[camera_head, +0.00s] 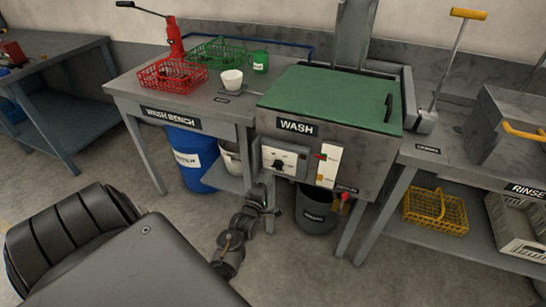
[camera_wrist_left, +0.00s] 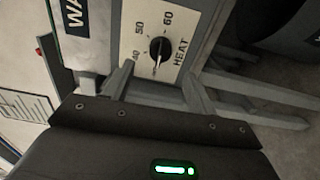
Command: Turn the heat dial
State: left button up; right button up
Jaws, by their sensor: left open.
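The heat dial (camera_head: 279,164) is a black knob on a pale plate on the front of the wash tank (camera_head: 340,155), below the WASH label. In the left wrist view the dial (camera_wrist_left: 160,47) shows beside the word HEAT and the marks 40, 50 and 60. Its white pointer line points down in that picture, near the 40 end. My left gripper (camera_head: 264,197) is below the dial plate in the head view. Its grey fingers (camera_wrist_left: 158,80) are apart and empty, with the dial beyond and between them, and no contact shows. My right gripper is not in view.
Right of the dial are a pale strip (camera_head: 328,166) and a red-handled tap (camera_head: 344,200) over a dark bucket (camera_head: 315,209). The wash bench (camera_head: 190,118) stands left, with a blue drum (camera_head: 192,158) under it. A rinse bench (camera_head: 428,155) stands right. Open floor lies in front.

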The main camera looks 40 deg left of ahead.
pick_arm(q)
jog(key=v, duration=0.4)
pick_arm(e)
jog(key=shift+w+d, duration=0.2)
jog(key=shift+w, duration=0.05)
pick_arm(q)
jog(key=shift+w, duration=0.1)
